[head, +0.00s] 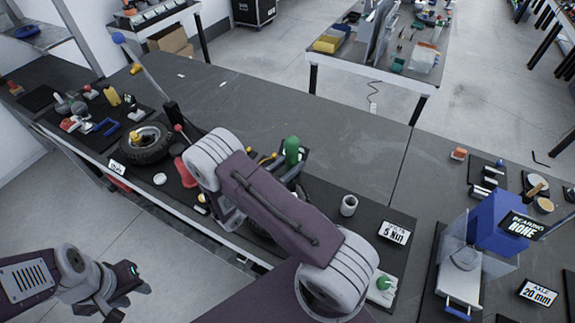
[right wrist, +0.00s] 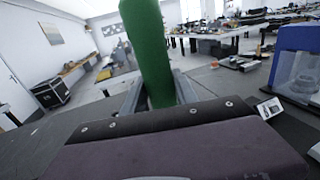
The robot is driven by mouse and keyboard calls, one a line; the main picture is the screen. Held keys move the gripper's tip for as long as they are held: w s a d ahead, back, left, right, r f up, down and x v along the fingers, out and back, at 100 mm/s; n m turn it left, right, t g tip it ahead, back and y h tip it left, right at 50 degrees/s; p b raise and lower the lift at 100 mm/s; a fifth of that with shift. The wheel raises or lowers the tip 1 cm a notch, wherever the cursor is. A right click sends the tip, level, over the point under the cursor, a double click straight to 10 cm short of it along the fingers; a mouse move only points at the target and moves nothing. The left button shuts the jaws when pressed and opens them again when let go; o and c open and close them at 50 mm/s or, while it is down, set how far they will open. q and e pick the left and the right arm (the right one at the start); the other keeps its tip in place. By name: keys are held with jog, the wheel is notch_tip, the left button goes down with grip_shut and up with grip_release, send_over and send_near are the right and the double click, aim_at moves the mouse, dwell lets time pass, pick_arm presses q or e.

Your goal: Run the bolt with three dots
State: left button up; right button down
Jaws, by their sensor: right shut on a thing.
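My right gripper (right wrist: 158,92) is shut on a green upright handle (right wrist: 147,50). The handle's lower end is hidden behind my wrist. In the head view the green handle (head: 292,151) stands just beyond my right arm, which hides much of the bench work area. A white sign reading 5 Nm (head: 395,232) stands right of my arm, near a small grey cylinder (head: 348,205). No bolt with three dots can be made out. My left gripper (head: 128,294) is empty and looks open, low at the left over the floor, apart from the bench.
A wheel with a tire (head: 146,144) and small tools lie on the bench's left. A blue press (head: 497,222) with a clear guard stands at the right by an AXLE 20 mm sign (head: 538,292). The grey bench top (head: 330,140) behind is mostly clear.

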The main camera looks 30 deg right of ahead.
aim_at(292, 182)
jog(key=shift+w, duration=0.15)
jog(key=shift+d, duration=0.1)
jog(key=shift+s+d, duration=0.1)
jog(key=shift+s, duration=0.1)
jog(key=shift+w+f+b, duration=0.1)
jog(key=shift+f+b, duration=2.25)
jog(key=shift+f, duration=0.8)
notch_tip(292, 182, up, 6)
jog(key=p, duration=0.4)
jog(key=shift+f, duration=0.15)
